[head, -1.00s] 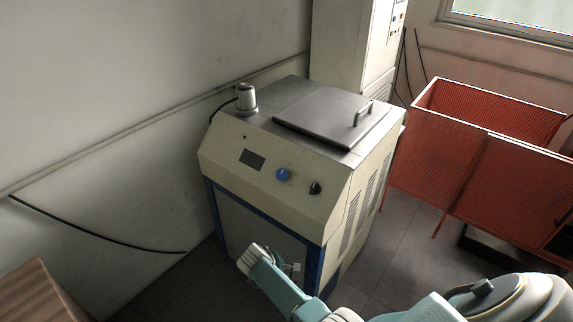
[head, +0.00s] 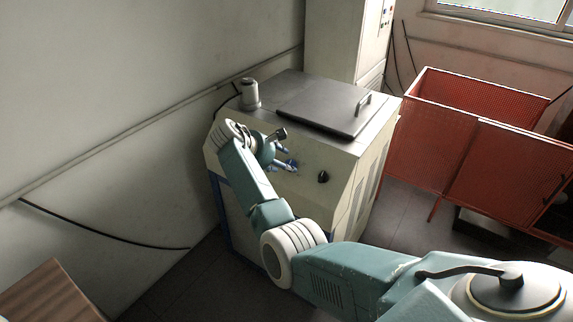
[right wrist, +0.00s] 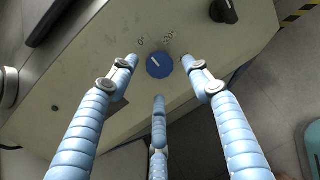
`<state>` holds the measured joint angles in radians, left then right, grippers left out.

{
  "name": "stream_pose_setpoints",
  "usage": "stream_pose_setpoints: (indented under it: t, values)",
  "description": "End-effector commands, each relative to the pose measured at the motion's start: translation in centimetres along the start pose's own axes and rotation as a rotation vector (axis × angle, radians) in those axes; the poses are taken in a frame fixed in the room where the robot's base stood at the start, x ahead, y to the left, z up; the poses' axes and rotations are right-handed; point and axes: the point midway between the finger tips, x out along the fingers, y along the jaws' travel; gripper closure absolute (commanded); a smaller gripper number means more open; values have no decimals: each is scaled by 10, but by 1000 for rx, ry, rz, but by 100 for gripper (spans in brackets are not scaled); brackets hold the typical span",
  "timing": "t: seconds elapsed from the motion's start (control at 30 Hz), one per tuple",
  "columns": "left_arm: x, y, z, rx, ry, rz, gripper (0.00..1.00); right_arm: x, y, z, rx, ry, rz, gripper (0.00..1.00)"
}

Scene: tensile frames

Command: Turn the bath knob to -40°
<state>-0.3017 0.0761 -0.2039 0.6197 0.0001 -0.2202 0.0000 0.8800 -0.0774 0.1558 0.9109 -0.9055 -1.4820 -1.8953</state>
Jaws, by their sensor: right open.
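The blue bath knob (right wrist: 159,66) is on the sloped front panel of the cream bath unit (head: 340,190). A short pale mark on the knob points up and left in the right wrist view, toward the "0" label; a "20" label is to its right. My right gripper (right wrist: 159,78) is open, its light blue fingers spread around the knob with one at left, one at right and one below. They look apart from it. In the head view, my right gripper (head: 284,160) is at the panel and largely covers the knob. My left gripper is not in view.
A black knob (head: 323,176) sits right of the blue one. The unit's top has a dark lid (head: 325,105) with a handle and a grey cylinder (head: 250,94). Red mesh crates (head: 430,150) stand at right, a wooden surface (head: 45,295) at lower left.

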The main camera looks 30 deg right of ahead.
Motion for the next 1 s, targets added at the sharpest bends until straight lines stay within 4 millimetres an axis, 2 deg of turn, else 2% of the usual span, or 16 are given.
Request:
stream_pose_setpoints:
  t: [0.1,0.2,0.57,0.8,1.0]
  values:
    - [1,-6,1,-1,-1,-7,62,18,0,1,1,-1,-2,51]
    - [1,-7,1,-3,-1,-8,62,27,0,0,0,0,-1,51]
    - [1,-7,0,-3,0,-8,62,32,0,0,1,0,1,51]
    - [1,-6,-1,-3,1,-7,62,32,0,-1,1,1,1,95]
    - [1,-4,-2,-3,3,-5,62,32,0,-1,8,3,-1,95]
